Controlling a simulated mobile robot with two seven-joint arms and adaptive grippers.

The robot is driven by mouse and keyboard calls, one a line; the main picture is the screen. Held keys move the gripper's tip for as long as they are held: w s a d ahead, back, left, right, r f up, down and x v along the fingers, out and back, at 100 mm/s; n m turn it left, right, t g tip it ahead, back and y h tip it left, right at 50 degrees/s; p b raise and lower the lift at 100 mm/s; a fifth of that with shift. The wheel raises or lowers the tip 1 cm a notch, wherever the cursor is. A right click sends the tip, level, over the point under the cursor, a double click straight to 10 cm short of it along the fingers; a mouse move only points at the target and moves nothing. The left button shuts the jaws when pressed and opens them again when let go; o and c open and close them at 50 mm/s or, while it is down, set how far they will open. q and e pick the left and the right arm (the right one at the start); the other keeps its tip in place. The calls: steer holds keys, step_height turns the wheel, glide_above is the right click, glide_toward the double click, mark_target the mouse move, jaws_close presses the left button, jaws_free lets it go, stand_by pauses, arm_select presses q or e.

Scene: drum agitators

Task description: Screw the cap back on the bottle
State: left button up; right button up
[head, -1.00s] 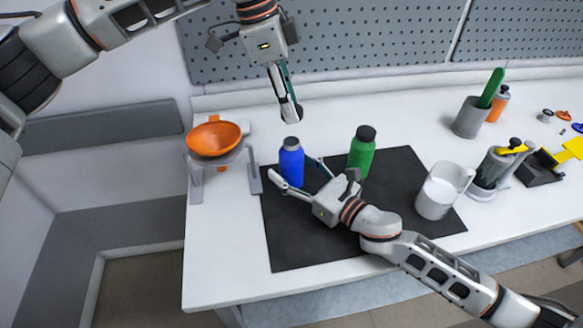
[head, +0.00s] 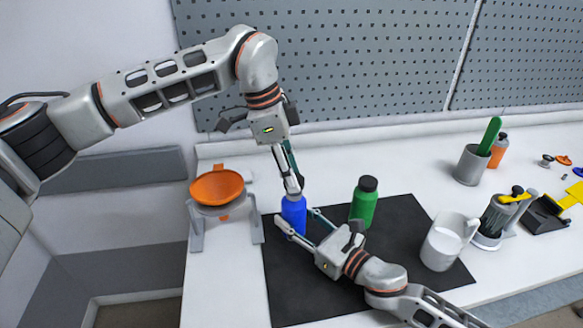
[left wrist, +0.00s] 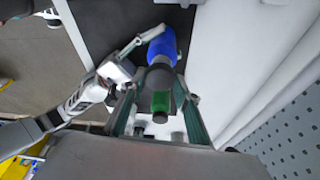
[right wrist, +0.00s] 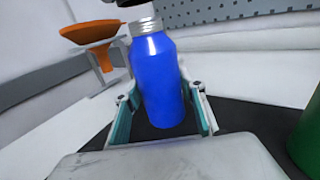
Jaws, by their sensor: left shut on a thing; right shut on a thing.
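The blue bottle (head: 294,216) stands upright on the black mat (head: 400,240). My right gripper (head: 299,219) is shut on its body from the front right. In the right wrist view the bottle (right wrist: 160,85) shows a bare silver threaded neck (right wrist: 146,26). A dark cap (right wrist: 131,3) is partly cut off at the top edge there, apart from and slightly left of the neck. My left gripper (head: 293,190) points down just above the bottle top, shut on the cap. In the left wrist view the grey cap (left wrist: 160,77) sits between its fingers, in line with the bottle.
A green bottle (head: 364,202) with a dark cap stands right of the blue one. A white mug (head: 440,250) is at the mat's right edge. A grey pegboard (head: 350,60) rises behind the table.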

mark_target(294, 212)
stand_by(0.4)
arm_select(q)
steer(key=shift+f, duration=0.85)
steer(key=shift+f, duration=0.6)
